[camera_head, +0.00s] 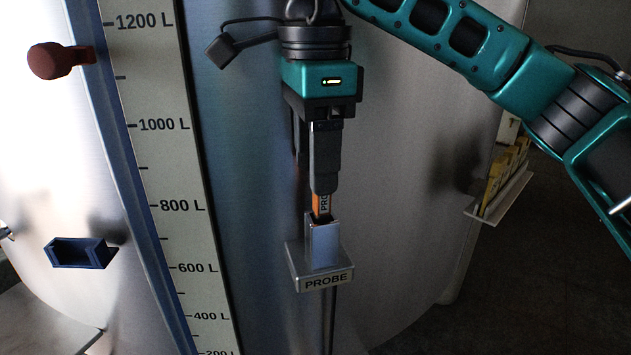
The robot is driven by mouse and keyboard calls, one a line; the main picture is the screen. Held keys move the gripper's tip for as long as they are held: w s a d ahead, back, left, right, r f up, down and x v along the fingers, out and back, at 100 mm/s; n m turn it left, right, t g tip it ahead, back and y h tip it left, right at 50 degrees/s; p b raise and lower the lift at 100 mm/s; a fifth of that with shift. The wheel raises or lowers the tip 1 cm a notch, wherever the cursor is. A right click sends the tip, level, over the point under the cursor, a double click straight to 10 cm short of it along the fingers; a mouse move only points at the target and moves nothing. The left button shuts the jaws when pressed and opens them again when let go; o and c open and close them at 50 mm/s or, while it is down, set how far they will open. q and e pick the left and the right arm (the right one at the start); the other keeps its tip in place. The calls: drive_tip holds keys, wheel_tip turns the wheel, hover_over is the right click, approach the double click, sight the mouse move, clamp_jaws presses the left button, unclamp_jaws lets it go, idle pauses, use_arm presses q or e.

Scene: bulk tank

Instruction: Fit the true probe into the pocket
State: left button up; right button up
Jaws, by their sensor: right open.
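The metal pocket (323,246) stands on a small bracket labelled PROBE (326,281) on the front of the tank. An orange probe (317,203) with partly visible lettering stands nearly upright at the pocket's mouth. Its lower end is hidden by the pocket wall, so I cannot tell how deep it sits. My right gripper (317,183) points down directly above the pocket. It is open, with its fingers at the probe's upper part, which the near finger hides. My left gripper is out of view.
The large steel tank carries a litre scale (165,150) left of the pocket. A blue open holder (80,252) and a red-brown knob (61,61) stick out at the left. A shelf (503,201) with yellow items is at the right.

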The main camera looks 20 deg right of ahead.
wheel_tip(320, 180, up, 7)
drive_tip(key=shift+f+p, duration=0.1)
drive_tip(key=shift+p, duration=0.75)
drive_tip(key=shift+r, duration=0.45)
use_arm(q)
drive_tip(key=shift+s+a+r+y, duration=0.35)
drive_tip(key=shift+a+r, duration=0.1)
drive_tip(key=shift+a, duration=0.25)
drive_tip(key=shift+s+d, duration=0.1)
